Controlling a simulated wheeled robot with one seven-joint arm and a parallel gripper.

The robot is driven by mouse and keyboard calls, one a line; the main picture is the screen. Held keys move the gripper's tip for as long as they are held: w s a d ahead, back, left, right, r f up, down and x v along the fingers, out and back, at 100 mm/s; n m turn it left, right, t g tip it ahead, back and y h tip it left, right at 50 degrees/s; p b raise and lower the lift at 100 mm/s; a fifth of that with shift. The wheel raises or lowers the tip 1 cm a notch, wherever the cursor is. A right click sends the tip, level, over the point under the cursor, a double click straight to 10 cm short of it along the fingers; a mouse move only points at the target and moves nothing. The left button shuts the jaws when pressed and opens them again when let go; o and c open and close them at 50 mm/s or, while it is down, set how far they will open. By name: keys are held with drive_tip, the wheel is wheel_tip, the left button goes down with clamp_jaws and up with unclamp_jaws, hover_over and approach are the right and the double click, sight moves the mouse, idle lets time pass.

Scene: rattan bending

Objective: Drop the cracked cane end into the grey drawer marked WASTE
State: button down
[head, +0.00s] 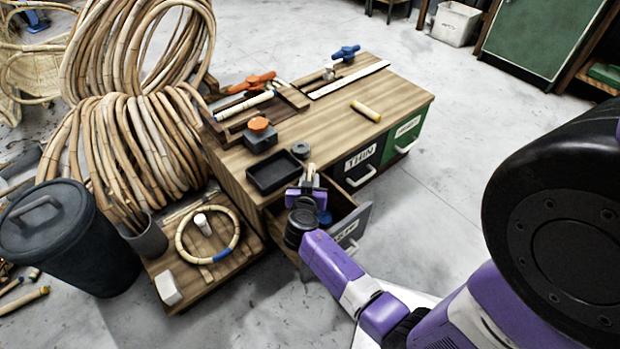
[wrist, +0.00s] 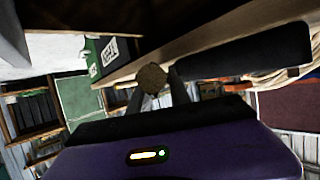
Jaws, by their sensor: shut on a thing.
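My gripper (head: 309,178) is at the front edge of the wooden workbench, over the open grey drawer (head: 352,229). The drawer's label is partly turned away and I cannot read it fully. In the wrist view the round brown end of a cane piece (wrist: 152,78) shows between my fingers, and my gripper (wrist: 153,88) is shut on it. In the head view the held piece is small and hard to make out. My wrist hides part of the drawer's inside; a blue thing (head: 325,217) shows there.
A short cane piece (head: 366,111) lies further back. A dark bin (head: 70,240) stands left.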

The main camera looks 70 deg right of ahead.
drive_tip(key=c, duration=1.1)
unclamp_jaws()
drive_tip(key=shift+a, duration=0.1)
drive_tip(key=p+v, duration=0.1)
drive_tip(key=v, duration=0.6)
drive_tip(key=shift+s+a+r, duration=0.15)
drive_tip(key=shift+a, duration=0.15)
